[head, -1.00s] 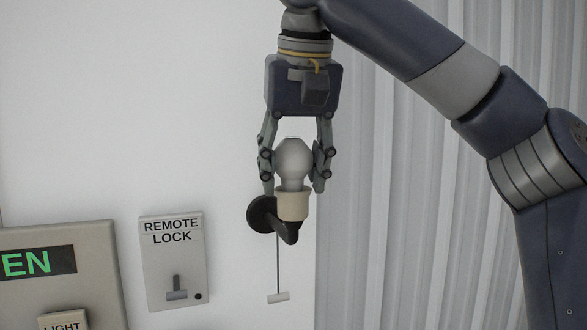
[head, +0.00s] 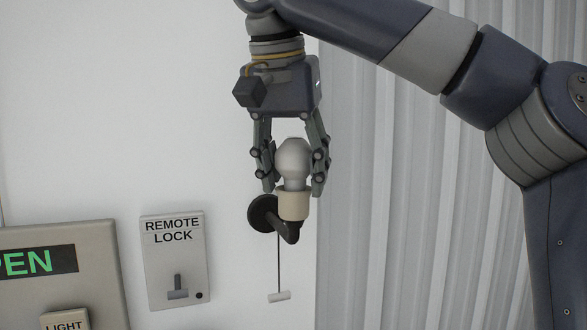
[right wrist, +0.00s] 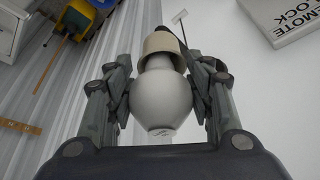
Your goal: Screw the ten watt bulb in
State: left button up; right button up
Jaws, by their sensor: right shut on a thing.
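The white bulb (head: 293,160) stands upright with its lower end inside the cream socket (head: 294,206) of a black wall lamp bracket (head: 264,213). My right gripper (head: 293,180) points down from above, with its fingers shut on the sides of the bulb. In the right wrist view, the bulb (right wrist: 161,98) sits between both finger pads, and its base is hidden in the socket (right wrist: 163,48). A faint printed mark shows on the bulb's top, too small to read. My left gripper is not in view.
A pull cord with a pale handle (head: 279,297) hangs below the bracket. A remote lock box (head: 174,262) and a panel with a green lit display (head: 40,262) are on the wall to the left. Corrugated metal (head: 400,220) covers the right side.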

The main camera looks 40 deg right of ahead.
jog(key=shift+f, duration=0.15)
jog(key=shift+m+g+h, duration=0.3)
jog(key=shift+m+g, duration=0.1)
jog(key=shift+m, duration=0.7)
jog(key=shift+a+m+g, duration=0.15)
jog(key=shift+m+g, duration=0.25)
jog(key=shift+m, duration=0.7)
jog(key=shift+w+m+g, duration=0.1)
jog(key=shift+m+g, duration=0.2)
jog(key=shift+m, duration=0.5)
